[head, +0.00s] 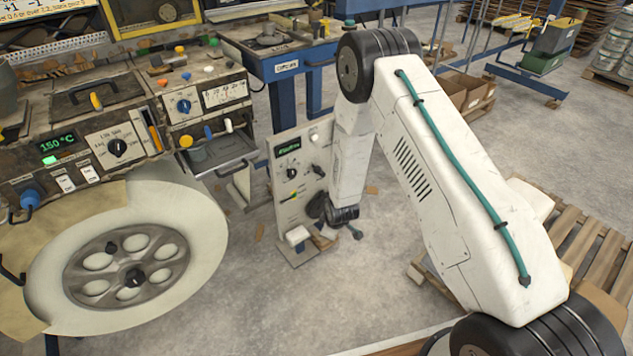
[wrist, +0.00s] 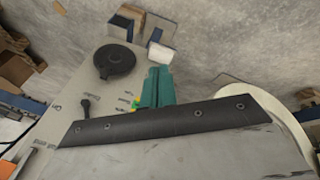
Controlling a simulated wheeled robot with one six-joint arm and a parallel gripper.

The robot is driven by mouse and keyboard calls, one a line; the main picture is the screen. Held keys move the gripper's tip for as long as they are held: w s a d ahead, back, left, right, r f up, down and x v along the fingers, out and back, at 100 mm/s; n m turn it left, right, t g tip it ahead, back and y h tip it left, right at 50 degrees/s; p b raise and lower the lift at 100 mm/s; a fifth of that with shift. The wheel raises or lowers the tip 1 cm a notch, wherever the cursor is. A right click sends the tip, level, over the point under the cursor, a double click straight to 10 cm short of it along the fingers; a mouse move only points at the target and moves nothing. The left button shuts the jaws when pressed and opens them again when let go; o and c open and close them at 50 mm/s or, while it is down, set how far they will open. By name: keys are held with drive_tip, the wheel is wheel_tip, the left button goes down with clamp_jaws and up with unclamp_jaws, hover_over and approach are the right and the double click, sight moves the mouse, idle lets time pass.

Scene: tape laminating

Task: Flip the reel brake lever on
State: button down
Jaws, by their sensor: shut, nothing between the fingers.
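A grey upright control panel (head: 287,180) stands on the floor in the middle of the head view. A small yellow-green lever (head: 292,195) sticks out of its face; its label is too small to read, so I cannot confirm that it is the reel brake lever. In the wrist view a yellow-green tip (wrist: 135,103) shows right beside my gripper (wrist: 158,86), partly hidden; I cannot tell whether they touch. My gripper has teal fingers, closed together with nothing between them. In the head view my forearm and wrist cover the panel's right side.
The panel also carries a black toggle (wrist: 86,105), a round black disc (wrist: 115,61) and a green display (head: 288,148). A large white reel (head: 205,235) is at the left, below a machine with knobs. A pallet (head: 590,245) lies at the right. Open concrete floor surrounds the panel.

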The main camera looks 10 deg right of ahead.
drive_tip(key=w+f+n+t, duration=0.3)
drive_tip(key=f+n+t, duration=0.3)
drive_tip(key=f, duration=0.5)
drive_tip(key=w+a+r+n+t+y, duration=0.1)
drive_tip(key=w+r+n+t, duration=0.3)
drive_tip(key=r+n+t, duration=0.3)
wheel_tip(320, 180, up, 5)
drive_tip(key=shift+w+a+f+t, duration=0.15)
drive_tip(key=shift+w+f+t, duration=0.05)
drive_tip(key=shift+t, duration=1)
drive_tip(key=shift+w, duration=0.1)
approach(319, 171)
drive_tip(key=w+a+f, duration=0.2)
drive_tip(key=w+a, duration=0.2)
drive_tip(key=w, duration=0.1)
drive_tip(key=shift+w+d+r, duration=0.85)
drive_tip(key=shift+w+r, duration=0.05)
